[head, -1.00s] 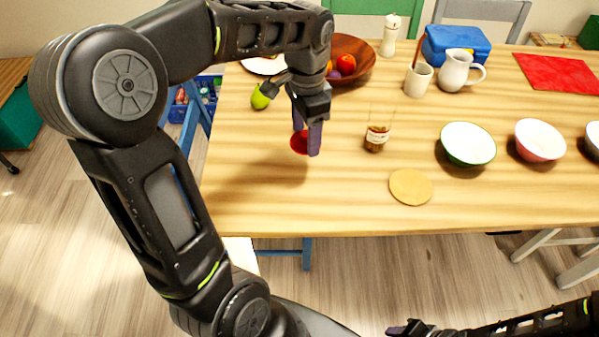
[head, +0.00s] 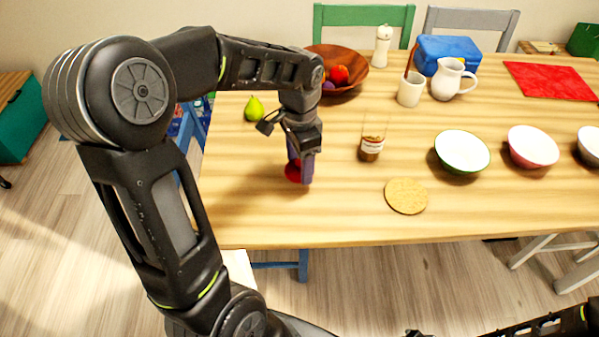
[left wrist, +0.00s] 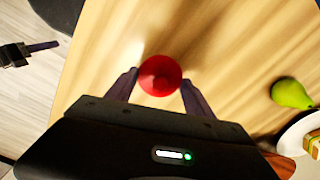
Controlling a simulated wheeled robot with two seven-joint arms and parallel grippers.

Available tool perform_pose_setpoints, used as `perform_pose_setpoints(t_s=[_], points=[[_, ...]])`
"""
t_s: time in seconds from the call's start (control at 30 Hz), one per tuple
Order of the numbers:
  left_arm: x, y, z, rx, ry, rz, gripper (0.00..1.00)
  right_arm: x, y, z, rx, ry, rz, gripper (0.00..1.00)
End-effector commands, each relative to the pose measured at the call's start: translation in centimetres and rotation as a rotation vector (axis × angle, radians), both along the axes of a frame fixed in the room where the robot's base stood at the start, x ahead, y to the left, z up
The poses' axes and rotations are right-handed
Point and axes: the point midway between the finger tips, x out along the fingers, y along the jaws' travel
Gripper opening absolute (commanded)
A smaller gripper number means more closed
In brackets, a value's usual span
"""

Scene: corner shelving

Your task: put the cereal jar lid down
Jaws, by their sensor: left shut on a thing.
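The red cereal jar lid (head: 292,172) is between the fingers of my left gripper (head: 301,180), over the left part of the table. In the left wrist view the round lid (left wrist: 160,75), with a raised middle, sits between the two fingertips. My left gripper is shut on it and partly hides it in the head view. Whether the lid touches the table is hard to tell. The cereal jar (head: 372,142), clear with a label and brown contents, stands open to the right of the gripper. My right gripper (left wrist: 40,47) shows at the left edge of the left wrist view; its jaw state is unclear.
A cork-coloured round mat (head: 406,197) lies right of the lid. A green pear (head: 254,109) and a wooden fruit bowl (head: 350,85) are behind. Bowls (head: 462,152) stand to the right. The wooden table (head: 250,220) is bare around the lid, with its front edge nearby.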

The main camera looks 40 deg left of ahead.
Motion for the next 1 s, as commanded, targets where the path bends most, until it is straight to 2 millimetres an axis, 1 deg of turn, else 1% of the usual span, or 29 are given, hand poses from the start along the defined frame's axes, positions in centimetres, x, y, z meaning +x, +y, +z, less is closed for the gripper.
perform_pose_setpoints(t_s=[0.03,0.1,0.23,0.3,0.53,0.67,0.7,0.93,1.0], points=[[-0.1,0.0,-1.0,0.0,0.004,0.0,0.23,0.0,0.0,-0.1,0.0,0.0,0.0,0.36],[-0.1,0.0,-2.2,-0.001,0.005,0.001,0.23,0.0,0.0,-0.2,0.0,0.0,0.0,0.36],[-0.1,0.0,-3.8,-0.002,0.003,0.002,0.23,0.0,0.0,-0.3,0.0,0.0,0.0,0.36],[0.0,0.0,-4.1,-0.001,0.001,0.001,0.23,0.0,0.0,-0.3,0.0,0.0,0.0,0.36],[0.0,0.0,-4.1,-0.001,0.001,0.001,0.23,0.0,0.0,-0.3,0.0,0.0,0.0,0.36],[0.0,0.0,-4.5,-0.001,0.001,0.001,0.23,0.0,0.0,-0.6,0.0,0.0,0.0,0.36],[0.0,0.0,-4.4,-0.001,0.001,0.001,0.63,0.0,0.0,-0.5,0.0,0.0,0.0,0.36],[0.0,0.0,-4.3,-0.001,0.001,0.0,0.82,0.0,0.0,-0.5,0.0,0.0,0.0,0.36],[0.0,0.0,-4.3,-0.001,0.001,0.0,0.83,0.0,0.0,-0.5,0.0,0.0,0.0,0.36]])
